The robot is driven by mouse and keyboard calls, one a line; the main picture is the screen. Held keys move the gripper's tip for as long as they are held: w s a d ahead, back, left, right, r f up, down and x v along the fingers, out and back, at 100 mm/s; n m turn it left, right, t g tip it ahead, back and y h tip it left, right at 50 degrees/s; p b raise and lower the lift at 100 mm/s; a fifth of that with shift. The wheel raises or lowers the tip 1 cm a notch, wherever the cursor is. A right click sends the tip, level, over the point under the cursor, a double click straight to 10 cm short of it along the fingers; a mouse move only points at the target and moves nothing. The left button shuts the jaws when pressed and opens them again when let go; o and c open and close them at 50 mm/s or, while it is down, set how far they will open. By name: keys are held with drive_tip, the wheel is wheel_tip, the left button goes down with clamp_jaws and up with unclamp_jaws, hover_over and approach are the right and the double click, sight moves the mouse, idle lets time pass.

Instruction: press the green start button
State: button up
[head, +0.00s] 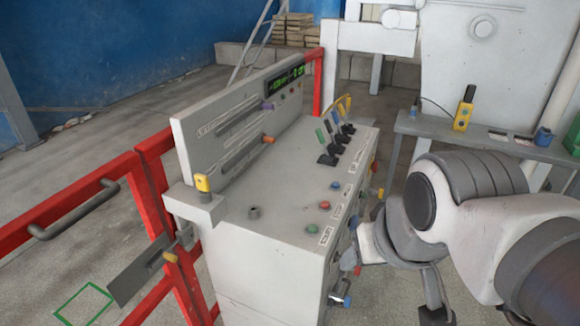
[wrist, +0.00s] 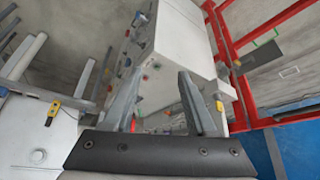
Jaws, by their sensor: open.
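The green button (head: 312,228) is on the near end of the sloping top of a grey control console (head: 275,240), beside a small white label I cannot read. A red button (head: 325,204) and a blue button (head: 335,186) sit behind it in the same row. My gripper (wrist: 162,72) is open, with two grey fingers apart and nothing held between them. In the wrist view the console (wrist: 185,35) lies beyond the fingers, and I cannot pick out the green button there. In the head view my arm is right of the console, and the jaws cannot be made out.
Coloured levers (head: 335,140) stand farther back on the console top. A red guard rail (head: 75,215) runs along its left. A grey side table (head: 480,135) with a yellow handheld device (head: 464,110) stands at the back right.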

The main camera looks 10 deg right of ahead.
clamp_jaws()
idle(1.7)
